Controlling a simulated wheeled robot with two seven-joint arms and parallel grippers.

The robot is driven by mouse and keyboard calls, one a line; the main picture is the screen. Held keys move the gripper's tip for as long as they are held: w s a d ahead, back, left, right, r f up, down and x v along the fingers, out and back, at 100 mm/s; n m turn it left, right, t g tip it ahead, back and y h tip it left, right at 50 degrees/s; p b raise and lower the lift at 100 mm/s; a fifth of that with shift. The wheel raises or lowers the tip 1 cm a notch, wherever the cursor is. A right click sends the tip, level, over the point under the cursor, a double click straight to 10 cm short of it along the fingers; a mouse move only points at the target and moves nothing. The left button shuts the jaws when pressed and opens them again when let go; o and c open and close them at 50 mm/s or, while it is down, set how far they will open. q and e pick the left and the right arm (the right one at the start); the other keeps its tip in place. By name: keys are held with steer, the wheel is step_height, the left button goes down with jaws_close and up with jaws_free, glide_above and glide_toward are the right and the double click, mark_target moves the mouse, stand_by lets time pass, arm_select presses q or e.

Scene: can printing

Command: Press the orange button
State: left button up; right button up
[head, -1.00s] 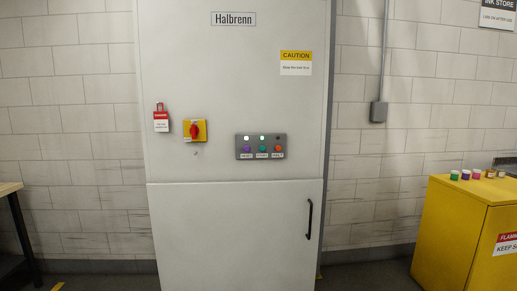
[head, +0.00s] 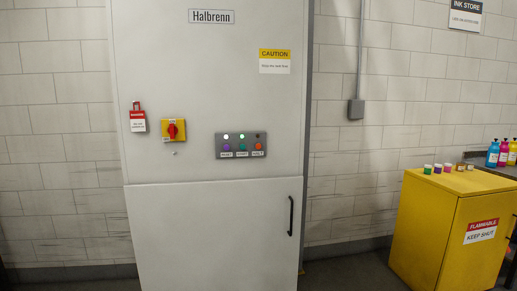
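The orange button (head: 258,146) is at the right end of the lower row on a grey control panel (head: 231,153). The panel is on the upper front of a tall light-grey cabinet (head: 215,92) labelled Halbrenn. A purple button (head: 226,148) and a green button (head: 242,147) sit to its left. Above the row, two lamps are lit and the one over the orange button is dark. A small label is under each button. Neither of my grippers shows in the head view.
A red-and-yellow rotary switch (head: 173,130) and a red-and-white tag (head: 137,118) are left of the panel. A black handle (head: 291,216) is on the lower door. A yellow flammables cabinet (head: 425,230) with small pots on top stands at the right. Floor between the cabinets is clear.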

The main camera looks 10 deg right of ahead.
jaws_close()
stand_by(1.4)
